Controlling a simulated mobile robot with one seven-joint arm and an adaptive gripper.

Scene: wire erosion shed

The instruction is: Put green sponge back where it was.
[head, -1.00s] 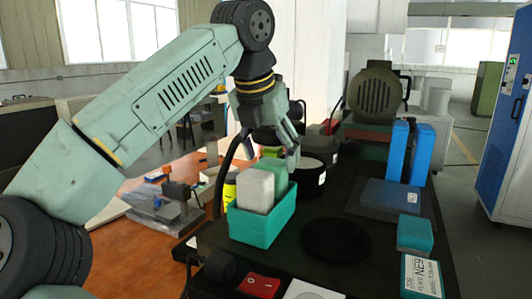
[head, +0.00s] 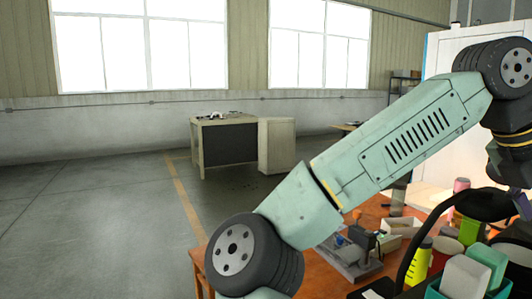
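A green block (head: 489,262), which looks like the green sponge, stands at the lower right in the head view. It is beside a pale grey-white block (head: 465,279), and both stick up out of a teal container (head: 434,292) cut off by the bottom edge. My gripper (head: 524,204) is only partly in view at the right edge, above the container. Its fingertips are out of the picture, so I cannot tell whether it is open or touches the sponge.
An orange-brown table (head: 372,213) holds a small grey device (head: 350,255), a yellow-green bottle (head: 416,265) and several other containers. A black cable (head: 440,212) arches beside the teal container. A desk (head: 226,142) and white cabinet (head: 277,146) stand far back. Floor at left is clear.

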